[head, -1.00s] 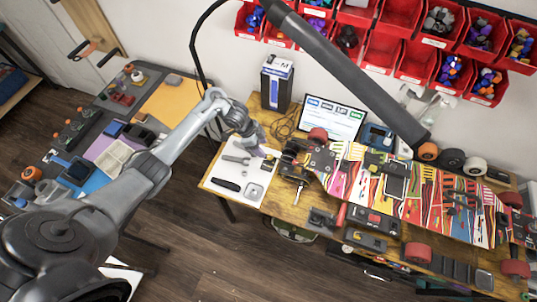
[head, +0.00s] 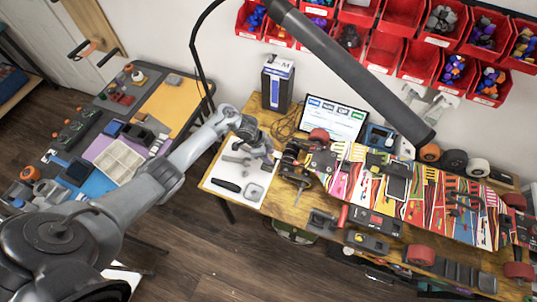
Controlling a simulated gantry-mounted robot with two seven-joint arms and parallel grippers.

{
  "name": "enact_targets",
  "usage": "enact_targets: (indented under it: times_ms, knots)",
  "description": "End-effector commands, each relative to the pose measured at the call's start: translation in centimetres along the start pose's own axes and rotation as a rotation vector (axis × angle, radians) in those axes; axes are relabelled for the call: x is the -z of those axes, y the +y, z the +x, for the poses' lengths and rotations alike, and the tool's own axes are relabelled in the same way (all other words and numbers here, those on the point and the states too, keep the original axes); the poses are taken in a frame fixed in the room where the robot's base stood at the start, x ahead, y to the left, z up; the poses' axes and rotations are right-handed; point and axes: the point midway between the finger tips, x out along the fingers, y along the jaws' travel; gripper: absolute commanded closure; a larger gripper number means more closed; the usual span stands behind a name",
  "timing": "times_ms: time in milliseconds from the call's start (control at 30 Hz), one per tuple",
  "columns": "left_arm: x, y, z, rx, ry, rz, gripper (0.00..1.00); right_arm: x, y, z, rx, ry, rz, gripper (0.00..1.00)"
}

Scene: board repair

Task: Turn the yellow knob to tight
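My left gripper (head: 266,150) is over the back right part of the white mat (head: 219,174), just left of the dark metal truck assembly (head: 292,160) at the left end of the colourful board (head: 428,196). Its fingers point toward that assembly. They are too small and dark to show whether they are open or shut, or whether they touch anything. I cannot pick out a yellow knob for sure; it may be hidden by the gripper or too small to see. My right gripper is not in view.
A black lamp (head: 350,70) crosses above the wooden bench (head: 277,208). A tablet screen (head: 334,118) and a boxed item (head: 277,84) stand at the back. Red bins (head: 400,15) hang on the wall. Tools and loose wheels crowd the bench.

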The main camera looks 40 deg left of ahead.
Motion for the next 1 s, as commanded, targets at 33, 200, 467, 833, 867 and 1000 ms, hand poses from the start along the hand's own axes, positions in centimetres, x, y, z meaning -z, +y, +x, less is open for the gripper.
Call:
enact_targets:
  times_ms: [33, 200, 467, 833, 867, 1000]
  knots:
    - [0.0, 0.0, 0.0, 0.000, 0.000, 0.000, 0.67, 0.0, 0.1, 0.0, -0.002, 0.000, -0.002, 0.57]
    - [0.0, 0.0, 0.0, 0.000, 0.000, 0.000, 0.93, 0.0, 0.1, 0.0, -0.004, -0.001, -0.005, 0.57]
    - [0.0, 0.0, -0.1, 0.006, -0.001, -0.015, 1.00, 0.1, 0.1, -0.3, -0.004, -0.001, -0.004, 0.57]
    - [0.1, 0.3, -0.5, 0.077, -0.002, -0.191, 1.00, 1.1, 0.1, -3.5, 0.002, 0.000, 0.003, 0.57]
    - [0.1, 0.3, -0.5, 0.085, -0.002, -0.210, 1.00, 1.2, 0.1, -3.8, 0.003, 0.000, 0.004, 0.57]
    - [0.2, 0.4, -0.4, 0.123, -0.001, -0.303, 1.00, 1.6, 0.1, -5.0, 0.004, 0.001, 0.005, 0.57]
